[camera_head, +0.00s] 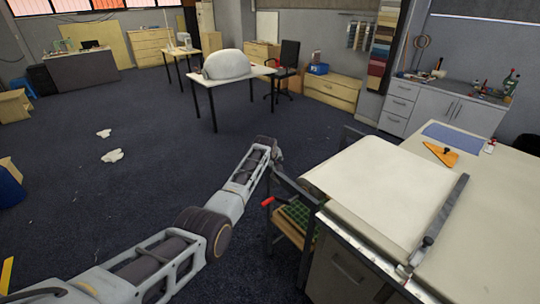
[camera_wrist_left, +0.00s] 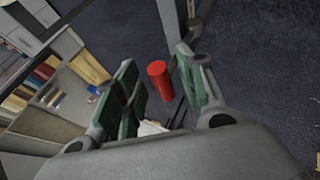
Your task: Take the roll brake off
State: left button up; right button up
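A red cylindrical handle (camera_head: 267,201), which looks like the roll brake's grip, sticks out at the left end of the cloth table (camera_head: 480,215). It also shows in the left wrist view (camera_wrist_left: 160,80), in the gap between my green-padded fingers. My left gripper (camera_wrist_left: 157,75) is open, with no clear contact on the handle. In the head view the end of my left arm is above the handle, and the gripper (camera_head: 277,157) is mostly hidden behind the wrist. The rest of the brake is hard to make out. My right gripper is not in view.
Pale cloth (camera_head: 385,185) lies on the table beside a dark bar (camera_head: 440,220). A dark frame with a green patterned piece (camera_head: 297,212) stands at the table's left end, close to the handle. An orange tool (camera_head: 441,154) lies farther back. The floor to the left is mostly clear.

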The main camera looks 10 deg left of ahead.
pick_arm(q)
jog(key=v, duration=1.1)
jog(key=shift+s+r, duration=0.2)
jog(key=shift+r, duration=0.1)
dwell(0.8)
jog(key=shift+a, duration=0.1)
